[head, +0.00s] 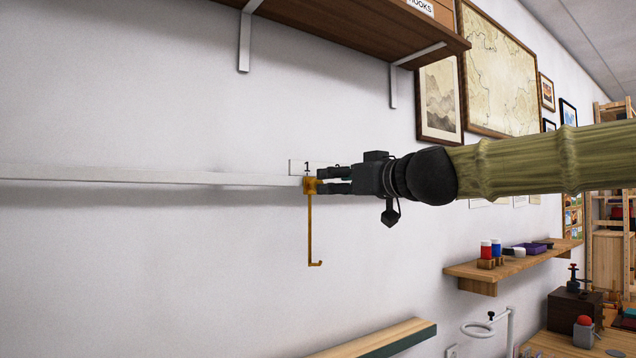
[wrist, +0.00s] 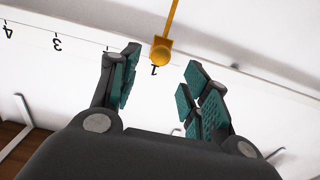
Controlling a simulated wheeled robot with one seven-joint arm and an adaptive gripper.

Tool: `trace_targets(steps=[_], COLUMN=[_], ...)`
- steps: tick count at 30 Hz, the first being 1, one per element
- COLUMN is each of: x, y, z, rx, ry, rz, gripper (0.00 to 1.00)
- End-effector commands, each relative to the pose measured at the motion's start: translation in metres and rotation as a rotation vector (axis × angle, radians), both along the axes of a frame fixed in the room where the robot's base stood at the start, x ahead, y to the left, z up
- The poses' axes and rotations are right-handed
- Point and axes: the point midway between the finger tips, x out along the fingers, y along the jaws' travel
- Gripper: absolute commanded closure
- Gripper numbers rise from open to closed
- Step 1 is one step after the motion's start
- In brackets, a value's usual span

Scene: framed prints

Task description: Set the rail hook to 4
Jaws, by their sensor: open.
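The orange rail hook (head: 310,226) hangs down from its orange slider block on the white rail (head: 150,176), right at the mark 1 (head: 307,166). In the wrist view, which is upside down, the slider block (wrist: 161,50) lies by the 1 (wrist: 153,70), with the 3 (wrist: 57,44) and the 4 (wrist: 8,31) farther left. The 2 is mostly hidden behind a finger. My gripper (head: 320,180) is open at the slider, its teal-padded fingers (wrist: 163,58) on either side of it in the wrist view. I cannot tell whether they touch it.
A brown shelf (head: 370,25) on metal brackets is above the rail. A wooden ledge (head: 385,338) is below, and a small shelf (head: 512,262) with red and blue jars is at right. Framed prints (head: 440,100) hang behind my arm. The wall left of the hook is clear.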

Motion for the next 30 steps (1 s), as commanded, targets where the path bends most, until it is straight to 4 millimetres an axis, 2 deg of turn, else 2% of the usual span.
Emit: trace_targets(steps=[18, 30], x=[0.053, 0.061], y=[0.038, 0.044], z=[0.0, 0.0], rx=[0.001, 0.001], ry=[0.002, 0.001], rz=[0.0, 0.0], gripper=[0.53, 0.53])
